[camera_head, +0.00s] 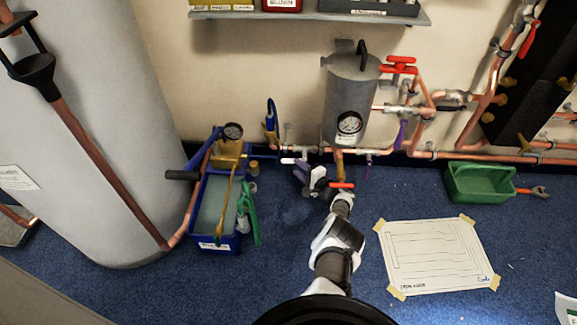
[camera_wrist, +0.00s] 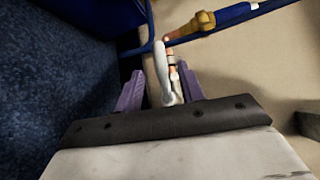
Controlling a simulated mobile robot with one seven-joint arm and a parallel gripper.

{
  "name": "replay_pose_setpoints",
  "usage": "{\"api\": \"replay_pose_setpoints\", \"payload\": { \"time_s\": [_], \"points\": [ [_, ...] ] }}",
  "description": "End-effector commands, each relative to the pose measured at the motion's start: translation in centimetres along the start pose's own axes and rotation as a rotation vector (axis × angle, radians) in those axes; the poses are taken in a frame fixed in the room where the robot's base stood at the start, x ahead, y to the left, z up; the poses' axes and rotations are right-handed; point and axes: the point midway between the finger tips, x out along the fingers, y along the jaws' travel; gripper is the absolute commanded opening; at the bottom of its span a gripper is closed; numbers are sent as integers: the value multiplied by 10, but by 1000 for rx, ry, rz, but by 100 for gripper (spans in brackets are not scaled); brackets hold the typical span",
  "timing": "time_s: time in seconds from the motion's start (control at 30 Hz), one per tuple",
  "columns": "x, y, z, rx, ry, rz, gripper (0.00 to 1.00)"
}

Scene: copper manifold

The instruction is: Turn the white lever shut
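The white lever (camera_head: 289,161) sits low by the wall, on a valve of the copper pipework left of the grey tank. In the wrist view the white lever (camera_wrist: 162,68) stands between my two purple fingers, running from the palm side up past the fingertips. My gripper (camera_wrist: 160,72) is open around it, with a gap visible on the left side; whether the right finger touches is hard to tell. In the head view my gripper (camera_head: 305,174) is just below and right of the lever, and its fingers partly hide the pipe there.
A grey tank (camera_head: 350,95) with a gauge hangs above right. A blue lever (camera_head: 271,115) rises to the left. A green tray (camera_head: 480,183) and a paper drawing (camera_head: 437,253) lie right.

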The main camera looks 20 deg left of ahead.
Motion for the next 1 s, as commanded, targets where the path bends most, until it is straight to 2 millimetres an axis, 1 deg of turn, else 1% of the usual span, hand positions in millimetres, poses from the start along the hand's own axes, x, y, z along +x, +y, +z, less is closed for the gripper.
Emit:
{"api": "replay_pose_setpoints", "payload": {
  "time_s": [0.03,0.2,0.4,0.6,0.87,1.0],
  "points": [
    [11,6,0,-2,-3,0,39],
    [38,5,0,-2,-3,-1,39],
    [57,3,0,-2,-2,1,39],
    [65,0,0,-1,0,0,39],
    [65,0,0,0,0,1,39],
    [65,0,0,0,0,1,22]
  ]
}}
